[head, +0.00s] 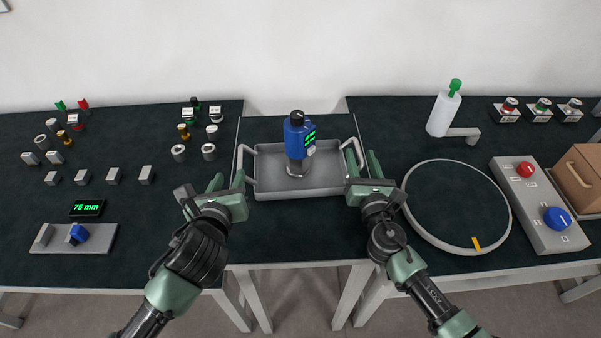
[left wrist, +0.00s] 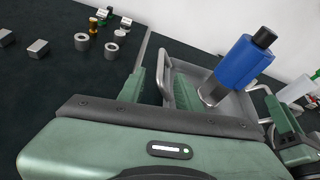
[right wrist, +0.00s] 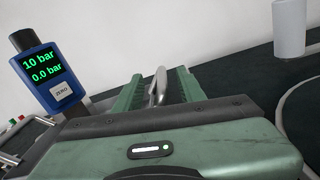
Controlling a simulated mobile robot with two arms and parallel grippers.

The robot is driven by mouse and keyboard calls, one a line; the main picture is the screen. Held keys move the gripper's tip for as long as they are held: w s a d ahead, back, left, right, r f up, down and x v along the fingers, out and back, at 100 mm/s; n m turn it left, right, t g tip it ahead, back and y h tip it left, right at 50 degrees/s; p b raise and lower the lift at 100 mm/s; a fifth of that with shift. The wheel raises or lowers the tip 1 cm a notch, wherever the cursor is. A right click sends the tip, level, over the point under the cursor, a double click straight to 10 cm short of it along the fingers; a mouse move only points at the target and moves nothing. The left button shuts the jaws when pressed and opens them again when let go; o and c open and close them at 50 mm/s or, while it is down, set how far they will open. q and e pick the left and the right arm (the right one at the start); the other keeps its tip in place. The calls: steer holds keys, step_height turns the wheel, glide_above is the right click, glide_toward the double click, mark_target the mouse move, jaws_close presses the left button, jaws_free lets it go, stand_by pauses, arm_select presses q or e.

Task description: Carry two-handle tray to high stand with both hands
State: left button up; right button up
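The grey two-handle tray (head: 330,184) lies on the dark middle table, with a metal handle at each side. A blue transmitter (head: 295,135) with a green display stands upright in it; its display reads 10 bar and 0.0 bar in the right wrist view (right wrist: 42,80). My left gripper (head: 228,181) is open at the left handle (left wrist: 168,84), which seems to lie between its fingers, nearer the right one. My right gripper (head: 363,164) is open, with the right handle (right wrist: 158,86) between its fingers. I cannot identify a high stand.
The left table holds several small metal parts (head: 113,175), a 75 mm display (head: 87,208) and a grey fixture (head: 95,240). On the right are a white bottle (head: 442,114), a large ring (head: 412,226), a control box (head: 535,190) and a brown box (head: 580,180).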

steer(key=s, duration=0.4)
steer(key=s+d, duration=0.1)
steer(key=s, duration=0.6)
steer(key=shift+s+d, duration=0.15)
steer(key=shift+s, duration=0.2)
